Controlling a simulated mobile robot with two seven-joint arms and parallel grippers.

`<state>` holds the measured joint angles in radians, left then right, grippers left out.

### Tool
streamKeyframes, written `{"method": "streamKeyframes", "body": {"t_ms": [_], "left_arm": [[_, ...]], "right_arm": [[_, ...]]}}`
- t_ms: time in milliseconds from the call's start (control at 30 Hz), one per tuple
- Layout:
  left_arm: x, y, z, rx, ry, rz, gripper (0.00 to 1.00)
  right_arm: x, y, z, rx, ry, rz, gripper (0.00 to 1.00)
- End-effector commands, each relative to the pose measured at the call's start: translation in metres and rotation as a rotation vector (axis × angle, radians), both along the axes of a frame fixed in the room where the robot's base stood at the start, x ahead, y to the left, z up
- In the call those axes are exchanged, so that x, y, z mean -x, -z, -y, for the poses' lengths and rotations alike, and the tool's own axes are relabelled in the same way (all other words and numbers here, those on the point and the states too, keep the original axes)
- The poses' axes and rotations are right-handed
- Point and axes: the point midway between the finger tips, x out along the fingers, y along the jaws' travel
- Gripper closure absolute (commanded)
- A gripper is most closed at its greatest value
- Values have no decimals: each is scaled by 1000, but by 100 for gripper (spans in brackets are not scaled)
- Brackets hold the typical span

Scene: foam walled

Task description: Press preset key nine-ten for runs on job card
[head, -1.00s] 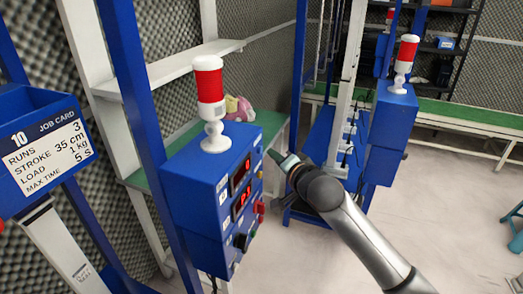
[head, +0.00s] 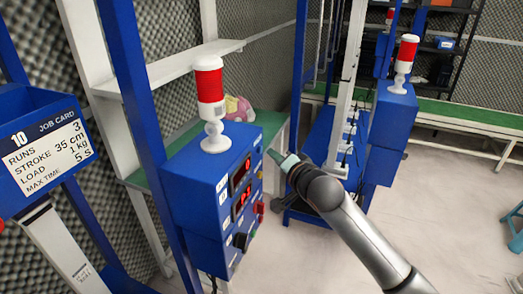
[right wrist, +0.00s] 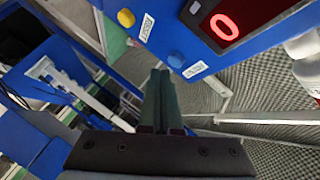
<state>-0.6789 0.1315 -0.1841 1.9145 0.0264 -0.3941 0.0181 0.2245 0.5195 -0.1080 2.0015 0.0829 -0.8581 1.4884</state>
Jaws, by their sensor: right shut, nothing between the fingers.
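The job card (head: 45,152) at the left of the head view is numbered 10 and reads RUNS 3, stroke 35 cm, load 1 kg, max time 5 s. The blue control box (head: 190,190) has red lit displays (head: 241,175) and small keys on its right-hand face. My right gripper (head: 272,154) is shut and empty, beside that face. The right wrist view shows its closed fingers (right wrist: 160,80) just below a blue button (right wrist: 176,59), apparently apart from it. A yellow button (right wrist: 126,18) and a display (right wrist: 225,28) reading 0 are near. I cannot read which key is nine-ten. My left gripper is not in view.
A red and white lamp (head: 210,100) stands on the control box. Blue frame posts (head: 140,100) rise at its left. A second blue box (head: 390,120) with a lamp stands farther right. The floor (head: 450,215) at right is mostly clear.

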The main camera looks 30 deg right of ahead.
Motion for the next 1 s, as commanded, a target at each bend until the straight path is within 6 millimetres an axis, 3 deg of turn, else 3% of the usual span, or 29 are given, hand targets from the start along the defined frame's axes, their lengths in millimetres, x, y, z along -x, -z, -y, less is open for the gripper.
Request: {"method": "streamKeyframes", "body": {"t_ms": [1000], "left_arm": [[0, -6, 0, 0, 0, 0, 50]], "right_arm": [[-7, 0, -6, 0, 0, 0, 100]]}}
